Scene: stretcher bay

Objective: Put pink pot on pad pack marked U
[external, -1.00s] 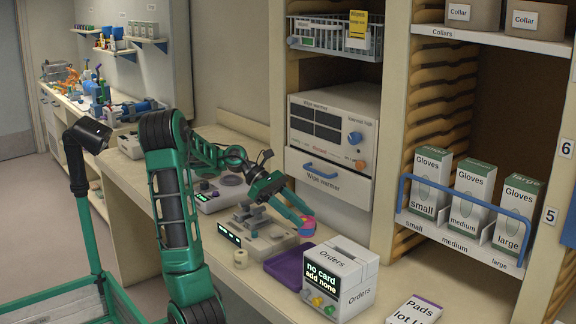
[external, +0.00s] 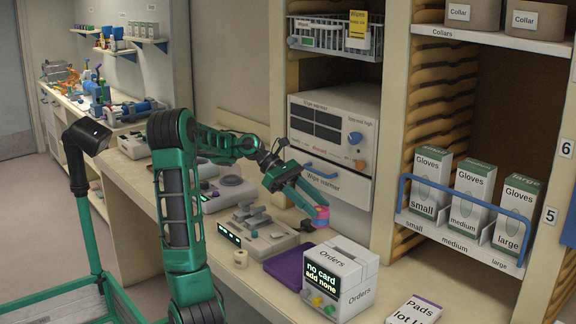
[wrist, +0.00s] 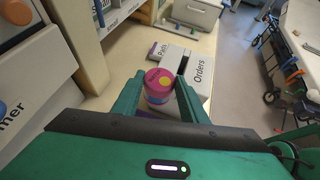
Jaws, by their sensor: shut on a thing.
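The small pink pot (external: 321,214) is held in my gripper (external: 313,207), above the counter and just behind and left of the white Orders box. In the wrist view the pink pot (wrist: 159,84) has a round pink lid with a yellow spot and sits between the two green fingers of my gripper (wrist: 160,100). The white pad pack (external: 415,310) lies flat at the front right of the counter, cut off by the picture's lower edge; its print reads "Pads lot U". Part of a pad pack (wrist: 162,51) also shows beyond the pot in the wrist view.
The Orders box (external: 340,280), with a display reading "no card add none", stands between my gripper and the pad pack. A purple tray (external: 284,264) lies left of it. The wipe warmer (external: 330,150) and glove boxes (external: 470,195) behind a blue rail stand at the back.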

